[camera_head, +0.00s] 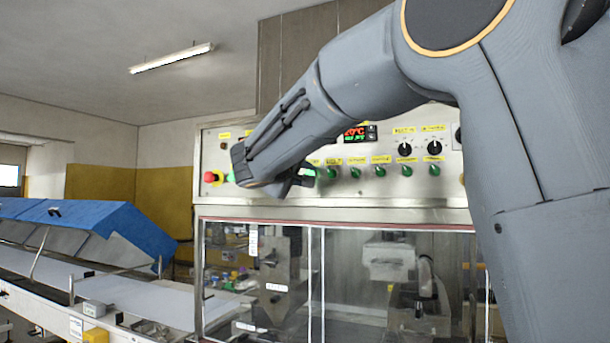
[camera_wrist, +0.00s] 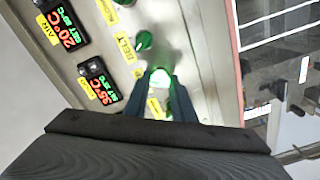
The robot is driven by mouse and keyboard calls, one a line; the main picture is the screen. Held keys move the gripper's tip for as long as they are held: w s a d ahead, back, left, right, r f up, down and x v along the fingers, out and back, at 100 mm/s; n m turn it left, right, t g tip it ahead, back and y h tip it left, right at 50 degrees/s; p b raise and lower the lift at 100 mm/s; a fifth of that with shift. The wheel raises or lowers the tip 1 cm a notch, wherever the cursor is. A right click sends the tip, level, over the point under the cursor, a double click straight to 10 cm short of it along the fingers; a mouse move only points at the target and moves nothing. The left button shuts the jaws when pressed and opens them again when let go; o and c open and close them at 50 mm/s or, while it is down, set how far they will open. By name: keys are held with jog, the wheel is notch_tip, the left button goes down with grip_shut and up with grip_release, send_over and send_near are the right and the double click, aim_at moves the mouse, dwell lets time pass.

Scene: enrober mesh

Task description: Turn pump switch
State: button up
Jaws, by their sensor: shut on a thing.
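A steel control panel (camera_head: 222,137) carries a row of green rotary switches with yellow labels. In the wrist view my gripper (camera_wrist: 161,84) is shut on a brightly lit green switch (camera_wrist: 160,78) between its two dark fingers. I cannot read this switch's label clearly, so I cannot tell from it that this is the pump switch. Another green switch (camera_wrist: 144,40) beside it has a yellow label reading BELT. In the head view my gripper (camera_head: 305,174) is at the panel's left half, and the held switch is mostly hidden by my arm.
Red and green digital displays (camera_wrist: 98,80) sit beside the switches. Black knobs (camera_head: 404,149) are at the panel's right, and a red button (camera_head: 210,177) is at its left. A glass-fronted cabinet (camera_head: 340,285) lies below. A conveyor with a blue cover (camera_head: 95,222) stands left.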

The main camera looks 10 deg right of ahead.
jog(key=shift+n+b, duration=2)
jog(key=shift+n, duration=3.9)
jog(key=o, duration=1.1)
jog(key=shift+c, duration=0.2)
